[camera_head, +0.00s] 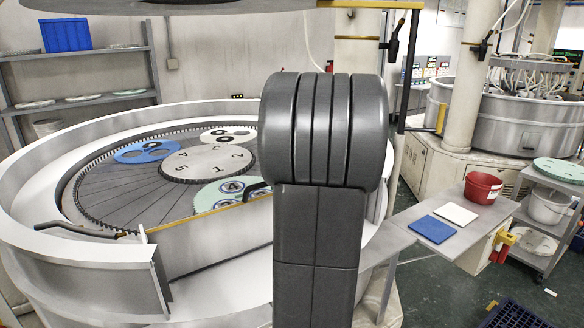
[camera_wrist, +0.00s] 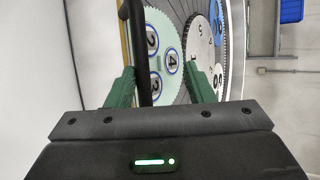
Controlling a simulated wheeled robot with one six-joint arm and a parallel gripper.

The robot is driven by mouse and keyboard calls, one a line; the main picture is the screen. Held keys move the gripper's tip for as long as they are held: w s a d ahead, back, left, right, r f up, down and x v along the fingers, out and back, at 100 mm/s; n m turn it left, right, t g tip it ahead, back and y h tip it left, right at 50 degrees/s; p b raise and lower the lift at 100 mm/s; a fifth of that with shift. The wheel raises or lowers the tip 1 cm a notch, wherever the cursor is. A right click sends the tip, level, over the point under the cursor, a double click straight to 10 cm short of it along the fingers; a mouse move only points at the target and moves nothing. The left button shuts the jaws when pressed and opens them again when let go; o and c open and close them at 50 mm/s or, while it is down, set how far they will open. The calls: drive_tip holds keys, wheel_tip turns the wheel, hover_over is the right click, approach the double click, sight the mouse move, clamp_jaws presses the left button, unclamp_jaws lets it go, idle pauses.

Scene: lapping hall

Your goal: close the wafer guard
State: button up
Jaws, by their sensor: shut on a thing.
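The wafer guard (camera_head: 215,236) is a low panel with a yellow top edge at the front of the round white lapping machine (camera_head: 30,215). Its left end is beside the cut end of the machine's rim; its right end is hidden behind my arm. In the wrist view, the black handle (camera_wrist: 138,40) runs between the green fingers of my gripper (camera_wrist: 160,74), closer to the left finger. My gripper is shut on this handle. In the head view my arm hides the gripper, and a short dark piece of the handle (camera_head: 257,188) shows over the plate.
Inside the machine lie a numbered centre disc (camera_head: 208,163) and green, blue and white carriers with round holes. A black lever (camera_head: 75,230) rests on the left rim. At right, a side table (camera_head: 460,245) holds blue and white pads and a red bucket (camera_head: 482,188).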

drive_tip(key=b+v, duration=0.2)
drive_tip(key=v, duration=1.1)
drive_tip(key=shift+s+d, duration=0.15)
drive_tip(key=shift+s, duration=0.05)
drive_tip(key=shift+r, duration=0.1)
drive_tip(key=p+x, duration=0.1)
drive_tip(key=x, duration=0.8)
drive_tip(key=shift+w, duration=0.15)
